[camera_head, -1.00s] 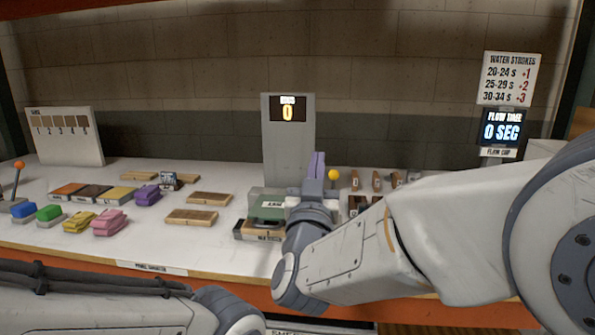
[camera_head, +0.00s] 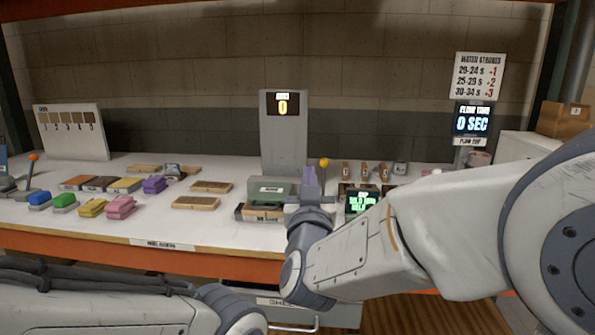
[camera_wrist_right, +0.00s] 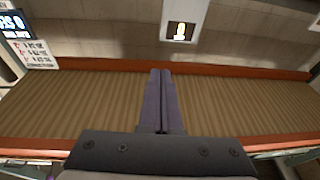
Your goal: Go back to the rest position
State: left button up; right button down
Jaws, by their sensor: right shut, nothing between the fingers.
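My right gripper (camera_head: 311,184) is in front of the white worktable (camera_head: 240,235), near the grey display post. Its purple fingers also show in the right wrist view (camera_wrist_right: 160,100), where they are pressed together with nothing between them. My left arm (camera_head: 100,312) lies low across the bottom left of the head view. Its gripper is not visible.
A grey post (camera_head: 285,150) shows "0". A green box (camera_head: 271,189) and a small green-lit screen (camera_head: 361,200) stand close to the right gripper. Coloured blocks (camera_head: 93,207), wooden blocks (camera_head: 196,203) and a yellow-knobbed lever (camera_head: 324,163) are on the table.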

jog(key=s+d+f+n+g+y, duration=0.1)
jog(key=d+f+g, duration=0.35)
jog(key=f, duration=0.55)
jog(key=s+d+f+n+g+y, duration=0.1)
jog(key=s+d+f+g, duration=0.3)
jog(key=f, duration=0.6)
jog(key=s+d+f+m+g+h, duration=0.1)
jog(key=s+d+f+g, duration=0.35)
jog(key=s, duration=0.25)
jog(key=s+d+f+m+g, duration=0.1)
jog(key=s+d+f+g, duration=0.2)
jog(key=s+f+g, duration=0.3)
jog(key=s+a+r+n+g, duration=0.1)
jog(key=s+a+r+n, duration=0.25)
jog(key=s+a, duration=0.35)
jog(key=s+a+r+n, duration=0.3)
jog(key=s+a+n, duration=0.1)
jog(key=s+a, duration=0.25)
notch_tip(320, 180, up, 13)
jog(key=p, duration=1.3)
jog(key=shift+s+f+g+y, duration=0.15)
jog(key=shift+g+y, duration=0.15)
jog(key=shift+y, duration=0.1)
